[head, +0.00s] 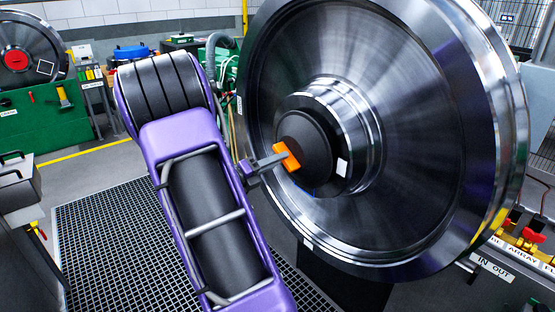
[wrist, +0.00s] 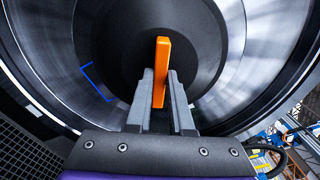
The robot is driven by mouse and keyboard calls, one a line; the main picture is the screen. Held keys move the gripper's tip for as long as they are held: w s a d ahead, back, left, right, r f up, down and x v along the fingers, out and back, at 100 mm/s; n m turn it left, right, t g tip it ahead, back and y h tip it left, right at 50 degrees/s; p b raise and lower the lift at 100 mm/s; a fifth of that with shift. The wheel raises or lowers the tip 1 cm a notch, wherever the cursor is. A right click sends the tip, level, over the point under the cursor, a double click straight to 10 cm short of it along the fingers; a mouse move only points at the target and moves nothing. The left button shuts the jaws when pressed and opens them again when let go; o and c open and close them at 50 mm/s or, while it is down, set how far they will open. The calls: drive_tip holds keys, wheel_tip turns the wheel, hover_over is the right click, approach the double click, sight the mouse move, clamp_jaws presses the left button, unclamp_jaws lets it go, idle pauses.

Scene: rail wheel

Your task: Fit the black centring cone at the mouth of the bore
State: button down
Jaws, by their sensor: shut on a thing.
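The large steel rail wheel (head: 420,150) stands upright, its raised hub (head: 365,125) facing my arm. The black centring cone (head: 312,145) is at the middle of the hub, covering the bore mouth. It shows as a dark disc in the wrist view (wrist: 125,45). Its orange grip tab (head: 287,157) stands out towards me and is nearly upright in the wrist view (wrist: 161,62). My gripper (head: 272,162) is shut on this tab, with one grey finger on each side. I cannot tell how far the cone sits in the bore, which is hidden behind it.
My purple arm crosses the left middle of the head view. Dark floor grating (head: 110,235) lies below it. A green bench (head: 50,125) with another wheel stands at the back left. A panel with labels and red knobs (head: 525,235) is at the right.

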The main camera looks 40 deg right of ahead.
drive_tip(key=shift+s+d+r, duration=0.1)
drive_tip(key=shift+d+r, duration=0.05)
drive_tip(key=shift+d, duration=0.65)
idle(0.4)
drive_tip(key=c, duration=0.7)
unclamp_jaws()
drive_tip(key=shift+f, duration=0.25)
drive_tip(key=a, duration=0.5)
drive_tip(key=w+a, duration=0.1)
drive_tip(key=a, duration=0.5)
drive_tip(key=w+a+p, duration=0.1)
drive_tip(key=a, duration=0.5)
drive_tip(key=shift+a+r, duration=0.1)
drive_tip(key=shift+a, duration=0.1)
